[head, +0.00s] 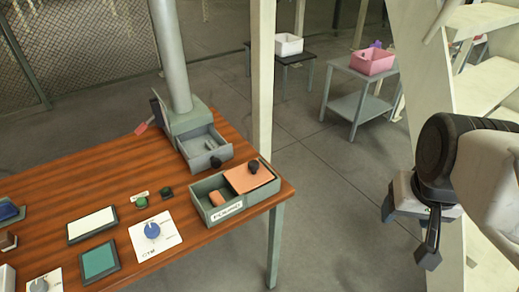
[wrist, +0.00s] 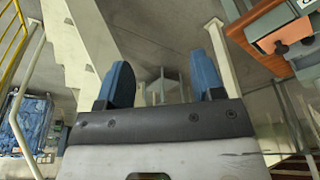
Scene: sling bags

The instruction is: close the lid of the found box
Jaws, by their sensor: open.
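The found box (head: 207,211) is a grey-green open-topped box with a white label on its front, at the right corner of the wooden table. Its salmon lid (head: 246,179) with a black knob (head: 254,167) covers the right part. The left part is open and a small salmon item (head: 217,199) shows inside. A box corner with a salmon panel and dark knob shows at the top right of the wrist view (wrist: 284,32). My gripper (head: 428,250) is off the table to the right, well apart from the box. Its two blue fingers (wrist: 165,85) are spread and empty.
A grey unit with an open drawer (head: 205,146) stands behind the box at the table's back edge. A dial panel (head: 155,236) and flat pads lie left on the table (head: 185,195). A cream post (head: 262,90) rises behind the box. Open floor lies between table and gripper.

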